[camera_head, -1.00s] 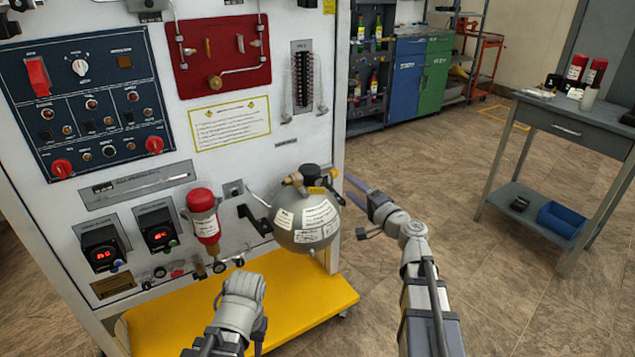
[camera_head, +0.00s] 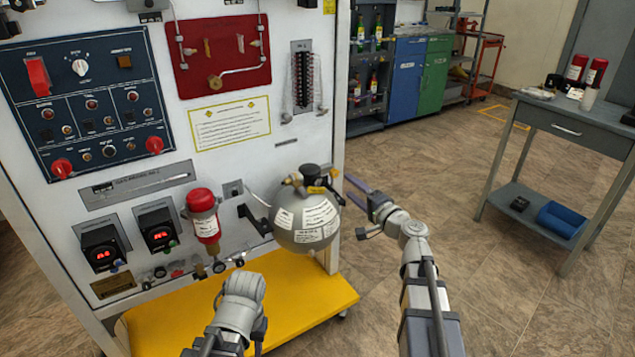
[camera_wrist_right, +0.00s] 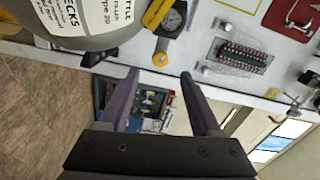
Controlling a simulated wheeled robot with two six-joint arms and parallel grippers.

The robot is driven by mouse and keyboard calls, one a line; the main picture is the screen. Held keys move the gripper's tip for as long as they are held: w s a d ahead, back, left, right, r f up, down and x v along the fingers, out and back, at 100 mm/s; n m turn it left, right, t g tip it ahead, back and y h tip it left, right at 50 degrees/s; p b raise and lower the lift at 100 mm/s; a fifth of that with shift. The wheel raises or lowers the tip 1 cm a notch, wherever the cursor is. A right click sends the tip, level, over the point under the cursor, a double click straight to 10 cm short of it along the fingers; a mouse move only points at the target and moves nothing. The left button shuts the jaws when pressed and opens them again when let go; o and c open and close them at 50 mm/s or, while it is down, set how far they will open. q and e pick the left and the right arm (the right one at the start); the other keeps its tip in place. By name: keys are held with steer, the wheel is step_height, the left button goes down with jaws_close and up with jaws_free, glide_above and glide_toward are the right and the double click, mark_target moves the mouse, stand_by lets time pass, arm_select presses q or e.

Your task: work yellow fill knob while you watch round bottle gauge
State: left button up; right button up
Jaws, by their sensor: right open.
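The round grey bottle (camera_head: 306,221) with white labels hangs at the panel's right edge. Its dark neck fitting (camera_head: 318,175) has yellow parts beside it. In the right wrist view the bottle (camera_wrist_right: 75,22) fills the upper left, and a round dark gauge (camera_wrist_right: 173,18) sits beside a yellow knob-like part (camera_wrist_right: 160,57). My right gripper (camera_head: 352,183) is just right of the bottle neck; in its wrist view (camera_wrist_right: 159,75) the jaws are apart and empty, with the yellow part between and beyond the tips. The gauge reading is too small to tell. My left arm's wrist shows low centre; its jaws are hidden.
A red cylinder (camera_head: 203,216) and two red-digit displays (camera_head: 158,229) are on the panel left of the bottle. A yellow base platform (camera_head: 170,323) juts out below. A grey table (camera_head: 575,124) stands at right. Open floor (camera_head: 440,180) lies between.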

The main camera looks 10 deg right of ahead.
mark_target(336, 174)
stand_by(0.4)
steer(key=shift+n, duration=0.4)
steer(key=shift+c, duration=1.4)
steer(key=n, duration=1.1)
steer(key=shift+d+r, duration=0.15)
steer(key=x, duration=0.7)
steer(key=shift+w, duration=0.35)
jaws_close()
